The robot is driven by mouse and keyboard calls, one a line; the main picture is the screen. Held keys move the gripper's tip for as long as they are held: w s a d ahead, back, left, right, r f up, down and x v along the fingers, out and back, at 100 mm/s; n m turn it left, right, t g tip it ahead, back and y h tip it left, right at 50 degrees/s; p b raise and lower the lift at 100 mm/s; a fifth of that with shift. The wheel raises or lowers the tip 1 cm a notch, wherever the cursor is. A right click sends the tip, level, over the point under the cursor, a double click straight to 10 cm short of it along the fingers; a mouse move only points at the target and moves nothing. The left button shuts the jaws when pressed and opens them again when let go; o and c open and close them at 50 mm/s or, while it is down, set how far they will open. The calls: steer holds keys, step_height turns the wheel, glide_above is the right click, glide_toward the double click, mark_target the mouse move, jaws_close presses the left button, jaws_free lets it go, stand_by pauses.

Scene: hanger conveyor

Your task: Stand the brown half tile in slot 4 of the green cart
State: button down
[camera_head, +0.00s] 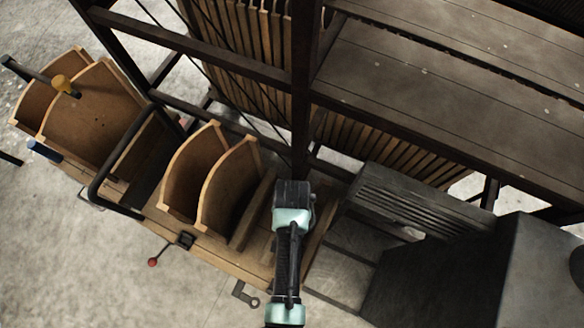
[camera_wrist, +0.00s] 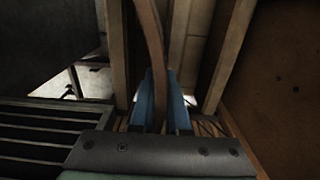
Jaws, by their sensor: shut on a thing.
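My gripper (camera_head: 292,192) is over the right end of a wooden-decked cart (camera_head: 205,248) in the head view; my arm hides its fingertips there. In the wrist view, the two blue fingers (camera_wrist: 163,105) are shut on the edge of a thin, curved brown tile (camera_wrist: 154,40), seen nearly edge-on. Its lower end is hidden by the gripper body. Two curved brown tiles (camera_head: 228,195) stand on the cart, left of my gripper. No green colour or slot numbers can be made out on the cart.
More curved tiles (camera_head: 93,115) stand on the far left, beside a dark bent handle (camera_head: 105,165). A dark metal frame (camera_head: 302,90) rises just behind my gripper. A slatted grey box (camera_head: 415,205) is on the right. Open floor (camera_head: 70,270) is at the lower left.

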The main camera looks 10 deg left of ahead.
steer(key=shift+w+f+b, duration=0.1)
steer(key=shift+f+b, duration=2.9)
steer(key=shift+f, duration=0.3)
steer(key=shift+s+f, duration=0.35)
steer(key=c, duration=0.8)
jaws_free()
steer(key=shift+s+f+b, duration=0.1)
steer(key=shift+b, duration=0.2)
steer(key=shift+r, duration=0.55)
steer(key=r, duration=0.8)
steer(key=r+p, duration=0.1)
steer(key=r, duration=0.3)
steer(key=shift+w+d+r, duration=0.15)
steer(key=shift+w+r, duration=0.05)
steer(key=shift+w, duration=0.1)
steer(key=shift+s+r, duration=0.1)
steer(key=shift+r, duration=0.3)
